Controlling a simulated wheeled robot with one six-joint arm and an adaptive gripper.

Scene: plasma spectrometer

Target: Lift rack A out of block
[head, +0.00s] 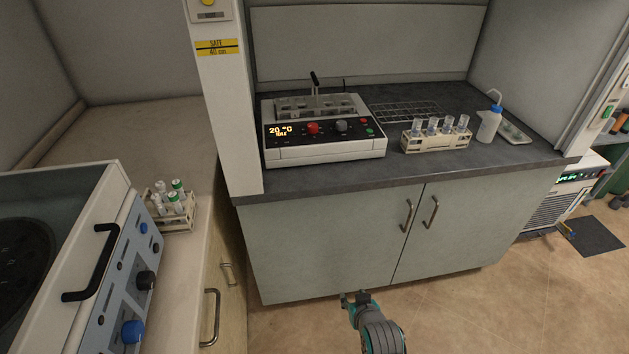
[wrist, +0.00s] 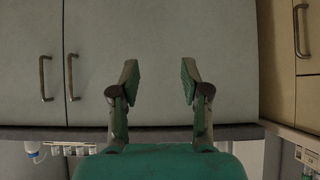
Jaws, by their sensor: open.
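The block (head: 322,150) is a white unit with an amber display reading 20 °C, standing on the dark counter inside the hood. A greyish, see-through rack (head: 290,111) sits in its top, with a black upright handle (head: 315,80) rising from it. I take this to be rack A; no label is readable. My gripper (head: 357,297) is low in front of the hood's cabinet doors, well below and apart from the block. In the wrist view my gripper (wrist: 160,80) is open and empty, its two fingers spread before the doors. The block is not seen there.
A wooden rack with several tubes (head: 436,137), a wire rack (head: 405,111) and a wash bottle (head: 490,124) stand right of the block. The hood post (head: 228,120) rises at its left. A tube rack (head: 170,209) is on the left bench. The floor before the cabinet is clear.

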